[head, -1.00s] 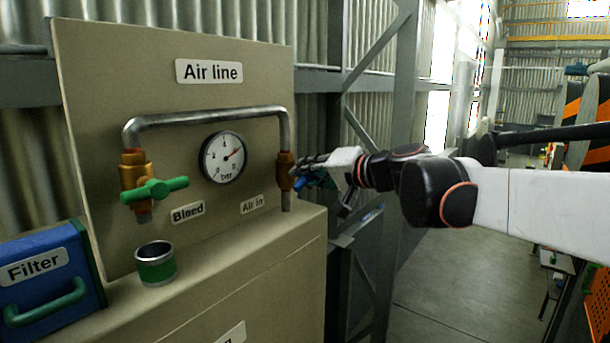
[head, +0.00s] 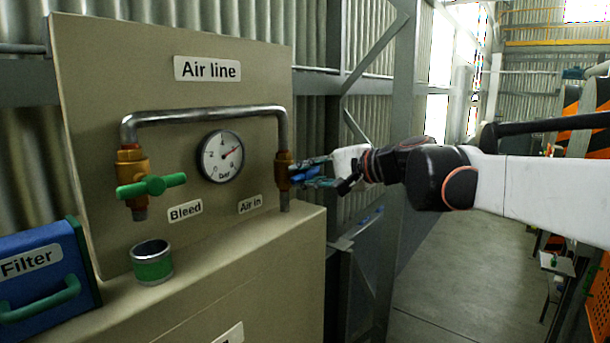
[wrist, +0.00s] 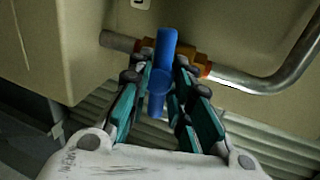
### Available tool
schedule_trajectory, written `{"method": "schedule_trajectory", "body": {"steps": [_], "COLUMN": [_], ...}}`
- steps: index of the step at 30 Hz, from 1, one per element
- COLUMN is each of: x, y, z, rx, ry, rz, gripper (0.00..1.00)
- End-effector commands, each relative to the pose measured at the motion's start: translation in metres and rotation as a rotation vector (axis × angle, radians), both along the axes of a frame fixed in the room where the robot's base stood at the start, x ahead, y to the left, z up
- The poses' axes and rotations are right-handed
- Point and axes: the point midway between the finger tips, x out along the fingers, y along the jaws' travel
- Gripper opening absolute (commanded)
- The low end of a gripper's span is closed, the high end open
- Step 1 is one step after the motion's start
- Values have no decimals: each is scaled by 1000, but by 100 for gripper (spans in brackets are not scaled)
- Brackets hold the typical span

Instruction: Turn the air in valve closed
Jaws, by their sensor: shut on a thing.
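The air in valve is a brass body (head: 283,171) on the right leg of the pipe, above the "Air in" label (head: 250,203). Its blue handle (wrist: 162,70) shows in the wrist view, between the fingers and in front of the brass body (wrist: 188,58). In the head view the handle is mostly hidden by my gripper (head: 305,173). My gripper also shows in the wrist view (wrist: 158,84), with its teal-padded fingers closed on the handle from both sides.
The bleed valve with a green handle (head: 152,186) is on the left pipe leg. A cup with a green band (head: 152,263) stands on the ledge below it. A blue filter box (head: 45,270) is at the far left. Open floor lies to the right.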

Motion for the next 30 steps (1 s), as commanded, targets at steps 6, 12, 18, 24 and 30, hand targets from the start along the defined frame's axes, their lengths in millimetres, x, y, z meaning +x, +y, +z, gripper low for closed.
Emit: {"method": "schedule_trajectory", "body": {"steps": [6,12,18,24,30], "x": [-1,-1,-2,-1,-1], "y": [-1,-1,-1,-1,0], "z": [-5,-5,-6,-5,-3], "rx": [-7,-7,-8,-7,-4], "ry": [5,5,5,4,4], "rz": [2,3,4,3,2], "gripper": [0,0,0,34,34]}}
